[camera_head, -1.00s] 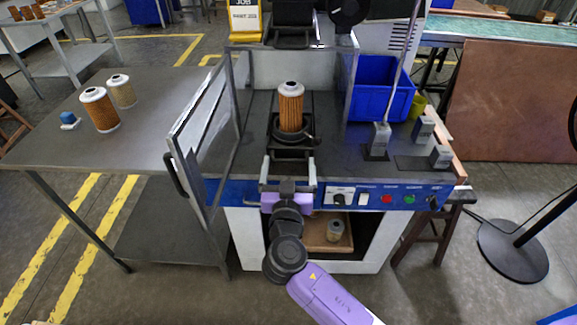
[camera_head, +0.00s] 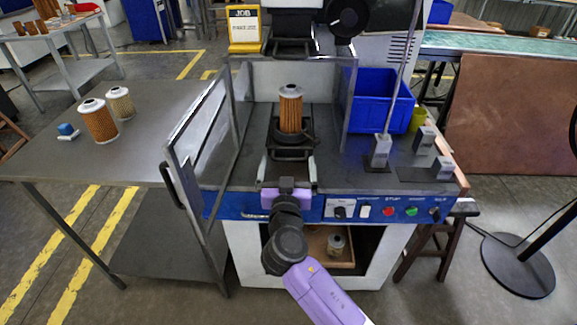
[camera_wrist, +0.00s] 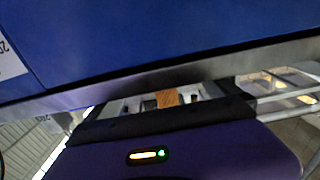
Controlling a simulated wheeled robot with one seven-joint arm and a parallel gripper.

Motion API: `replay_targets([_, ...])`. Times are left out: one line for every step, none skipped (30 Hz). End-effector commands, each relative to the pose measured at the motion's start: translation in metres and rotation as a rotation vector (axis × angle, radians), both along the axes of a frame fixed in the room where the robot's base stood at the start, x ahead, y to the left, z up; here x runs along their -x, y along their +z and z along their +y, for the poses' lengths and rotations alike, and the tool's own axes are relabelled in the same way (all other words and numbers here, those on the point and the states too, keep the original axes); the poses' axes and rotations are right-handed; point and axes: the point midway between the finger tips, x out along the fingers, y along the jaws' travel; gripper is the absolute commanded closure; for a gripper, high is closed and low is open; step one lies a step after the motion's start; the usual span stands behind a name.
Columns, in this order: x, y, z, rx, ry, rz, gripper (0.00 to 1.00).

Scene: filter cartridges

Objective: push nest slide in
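The nest slide (camera_head: 290,154) sits on the machine bed, a dark holder with two bars reaching toward me. A filter cartridge (camera_head: 290,112) with orange pleats and a pale top stands upright in it. My gripper (camera_head: 287,181) is at the front ends of the bars, just above the blue front panel. I cannot tell whether it touches the slide. The wrist view shows my purple and black gripper body close up and a small orange patch beyond, but the fingers are not clear.
A hinged clear guard (camera_head: 200,130) stands open on the left. A blue bin (camera_head: 378,95) and grey blocks (camera_head: 380,152) are on the right. The control panel (camera_head: 375,209) runs along the front. Two more cartridges (camera_head: 98,120) stand on the left table.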

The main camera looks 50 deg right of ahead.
Motion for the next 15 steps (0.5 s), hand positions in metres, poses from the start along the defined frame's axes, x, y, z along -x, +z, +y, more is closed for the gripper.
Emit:
replay_targets([0.0, 0.0, 0.0, 0.0, -0.001, 0.0, 0.0])
replay_targets([0.001, 0.0, 0.0, 0.0, -0.001, 0.0, 0.0])
replay_targets([0.002, -0.001, 0.001, 0.001, -0.001, 0.001, 0.0])
replay_targets([0.003, -0.001, 0.002, 0.001, -0.001, 0.001, 0.0])
replay_targets([0.004, -0.001, 0.004, 0.001, -0.001, 0.002, 0.0])
replay_targets([0.007, -0.001, 0.008, 0.001, -0.001, 0.002, 0.0])
replay_targets([0.009, -0.001, 0.011, 0.002, 0.0, 0.001, 0.0])
replay_targets([0.012, -0.002, 0.015, 0.002, 0.001, 0.001, 0.0])
replay_targets([0.017, -0.002, 0.019, 0.001, 0.0, 0.002, 0.0])
replay_targets([0.02, -0.002, 0.024, 0.001, 0.001, 0.002, 0.0])
replay_targets([0.022, -0.002, 0.028, 0.001, 0.002, 0.002, 0.0])
replay_targets([0.027, -0.002, 0.034, 0.001, 0.002, 0.001, 0.0])
replay_targets([0.03, -0.002, 0.038, 0.001, 0.002, 0.001, 0.0])
replay_targets([0.032, -0.002, 0.041, 0.0, 0.002, 0.0, 0.0])
replay_targets([0.036, -0.002, 0.046, 0.0, 0.003, 0.0, 0.0])
